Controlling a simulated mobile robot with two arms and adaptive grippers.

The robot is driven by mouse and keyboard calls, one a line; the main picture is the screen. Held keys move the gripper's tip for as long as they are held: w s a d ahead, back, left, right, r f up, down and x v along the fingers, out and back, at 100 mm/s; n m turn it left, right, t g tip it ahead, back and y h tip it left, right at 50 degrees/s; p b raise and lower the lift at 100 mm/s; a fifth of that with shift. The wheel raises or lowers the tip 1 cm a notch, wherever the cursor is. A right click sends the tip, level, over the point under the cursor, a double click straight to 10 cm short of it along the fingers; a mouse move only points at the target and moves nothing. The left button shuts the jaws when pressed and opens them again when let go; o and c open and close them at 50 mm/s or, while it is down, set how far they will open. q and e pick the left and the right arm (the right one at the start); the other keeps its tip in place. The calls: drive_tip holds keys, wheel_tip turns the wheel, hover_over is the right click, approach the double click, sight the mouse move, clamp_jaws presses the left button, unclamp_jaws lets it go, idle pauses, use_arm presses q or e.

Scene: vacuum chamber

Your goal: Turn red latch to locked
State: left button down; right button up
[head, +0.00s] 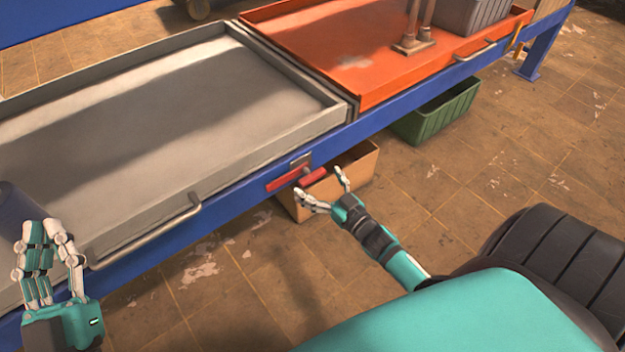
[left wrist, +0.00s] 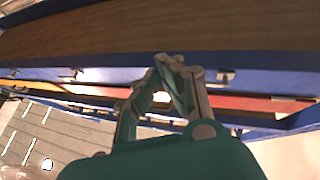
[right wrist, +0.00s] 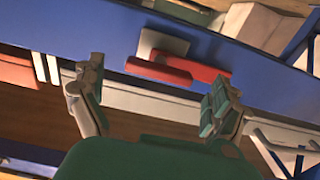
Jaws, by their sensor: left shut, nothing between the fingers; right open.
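The red latch (head: 314,178) is mounted on the side of the blue rail, below a small metal plate. In the right wrist view the latch (right wrist: 160,72) shows as a red bar roughly in line with the rail, with a second red piece beside it. My right gripper (head: 322,188) is open in front of the latch. In the right wrist view its fingers (right wrist: 155,82) are spread to either side, with the latch ahead between them; I see no clear contact. My left gripper (head: 47,228) is shut and empty at the far left; its fingertips meet in the left wrist view (left wrist: 170,64).
A grey tray (head: 60,105) and an orange tray (head: 320,45) sit on the blue rail (head: 400,108). A metal handle (head: 150,235) juts out left of the latch. A tan box (head: 358,170) and a green crate (head: 440,110) stand below. The floor in front is partly clear.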

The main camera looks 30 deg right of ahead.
use_arm(q)
drive_tip(key=shift+s+a+r+t+h, duration=0.1)
drive_tip(key=shift+s+r+t+h, duration=0.05)
drive_tip(key=shift+s+r+t, duration=0.5)
drive_tip(key=shift+s+r+t+h, duration=0.15)
drive_tip(key=shift+s+r+t, duration=0.25)
drive_tip(key=shift+r, duration=0.3)
use_arm(e)
drive_tip(key=shift+w+a, duration=0.1)
drive_tip(key=shift+w, duration=1.35)
use_arm(q)
drive_tip(key=shift+w, duration=0.1)
